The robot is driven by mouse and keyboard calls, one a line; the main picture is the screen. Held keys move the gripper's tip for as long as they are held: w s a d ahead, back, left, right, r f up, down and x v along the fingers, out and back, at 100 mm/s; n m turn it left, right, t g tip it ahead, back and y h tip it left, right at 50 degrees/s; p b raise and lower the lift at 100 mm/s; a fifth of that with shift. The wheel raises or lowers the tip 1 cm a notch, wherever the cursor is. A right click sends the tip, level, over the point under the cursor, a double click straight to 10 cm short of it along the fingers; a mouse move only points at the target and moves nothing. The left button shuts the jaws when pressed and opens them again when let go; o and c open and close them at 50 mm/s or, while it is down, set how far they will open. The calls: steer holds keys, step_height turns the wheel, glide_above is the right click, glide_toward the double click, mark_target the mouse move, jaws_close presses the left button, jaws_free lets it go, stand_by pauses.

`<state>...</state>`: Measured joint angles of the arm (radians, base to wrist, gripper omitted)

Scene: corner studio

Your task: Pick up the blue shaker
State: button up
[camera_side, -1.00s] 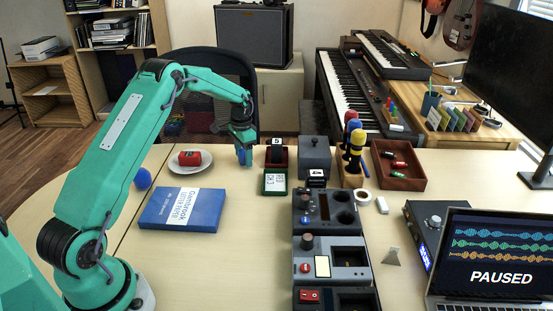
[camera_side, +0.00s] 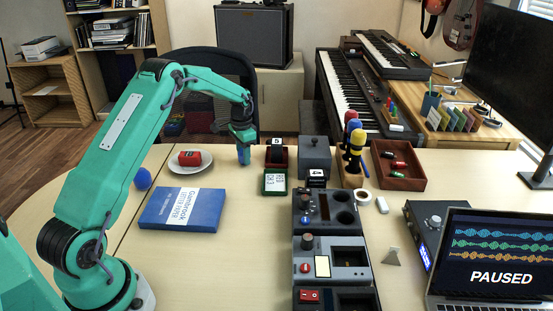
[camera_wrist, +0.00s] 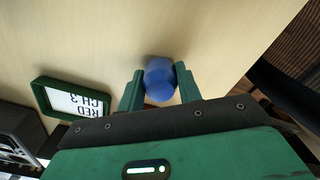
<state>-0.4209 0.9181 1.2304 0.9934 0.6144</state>
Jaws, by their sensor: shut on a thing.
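The blue shaker (camera_wrist: 160,82) is a small rounded blue thing between the two green fingers of my gripper (camera_wrist: 159,73) in the wrist view. The fingers press on it from both sides. In the side view my gripper (camera_side: 243,148) points down at the far part of the table, right of the white plate. Only a small blue part of the shaker shows there, and the fingers hide the rest. I cannot tell whether it touches the table.
A green-framed card (camera_side: 275,182) lies just right of my gripper. A red item (camera_side: 190,158) sits on the white plate (camera_side: 178,165) to the left. A blue book (camera_side: 182,209) lies nearer, with a blue ball (camera_side: 142,178) beyond its left end. Dark equipment boxes stand at right.

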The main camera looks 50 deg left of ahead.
steer(key=shift+r, duration=0.55)
step_height(320, 180, up, 3)
steer(key=shift+r, duration=0.15)
steer(key=s+d+r, duration=0.1)
steer(key=d+r, duration=0.5)
steer(key=d, duration=0.5)
steer(key=shift+s+d+r, duration=0.2)
steer(key=shift+d+r, duration=0.05)
steer(key=shift+d, duration=0.05)
